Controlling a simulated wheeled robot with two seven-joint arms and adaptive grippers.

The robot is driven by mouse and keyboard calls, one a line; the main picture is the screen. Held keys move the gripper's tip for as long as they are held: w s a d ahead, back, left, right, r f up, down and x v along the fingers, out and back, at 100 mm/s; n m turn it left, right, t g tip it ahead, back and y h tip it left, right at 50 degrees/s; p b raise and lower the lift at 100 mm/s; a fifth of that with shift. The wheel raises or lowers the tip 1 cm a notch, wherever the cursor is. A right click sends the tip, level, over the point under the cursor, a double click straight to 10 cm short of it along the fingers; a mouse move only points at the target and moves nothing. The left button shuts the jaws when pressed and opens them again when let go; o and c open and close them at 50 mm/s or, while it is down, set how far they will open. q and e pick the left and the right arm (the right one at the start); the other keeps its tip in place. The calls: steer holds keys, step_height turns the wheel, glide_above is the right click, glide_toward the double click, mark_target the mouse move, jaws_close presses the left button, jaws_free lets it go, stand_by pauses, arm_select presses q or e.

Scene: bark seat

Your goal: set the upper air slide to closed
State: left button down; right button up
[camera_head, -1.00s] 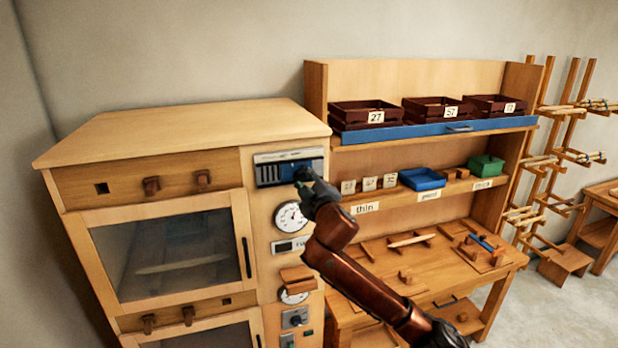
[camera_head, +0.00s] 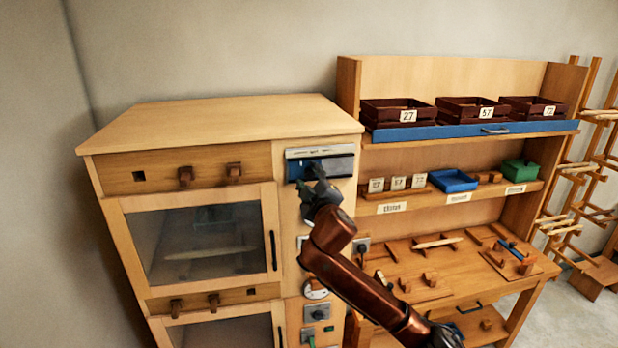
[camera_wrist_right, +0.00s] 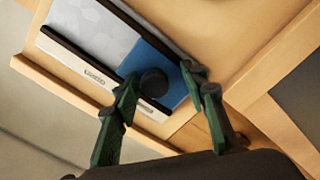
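The upper air slide is in the panel (camera_head: 345,169) at the upper right of the wooden cabinet. Its blue plate (camera_wrist_right: 160,66) shows in the right wrist view with a round black knob (camera_wrist_right: 153,83) on it. Beside the plate is a pale grey patterned strip (camera_wrist_right: 95,28). My right gripper (camera_head: 313,182) is at the panel and hides part of it. In the right wrist view my right gripper's fingers (camera_wrist_right: 160,84) stand apart on either side of the knob, the left one very close, the right one with a small gap. The label is too blurred to read.
The cabinet has an upper glass door (camera_head: 205,245) with a black handle, and wooden knobs above it. A round gauge (camera_head: 316,288) and switches lie lower on the panel column. To the right stands a shelf bench with brown trays (camera_head: 396,113), a blue tray and a green box.

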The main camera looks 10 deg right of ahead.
steer(key=shift+d, duration=0.2)
steer(key=s, duration=1.2)
steer(key=shift+d, duration=0.2)
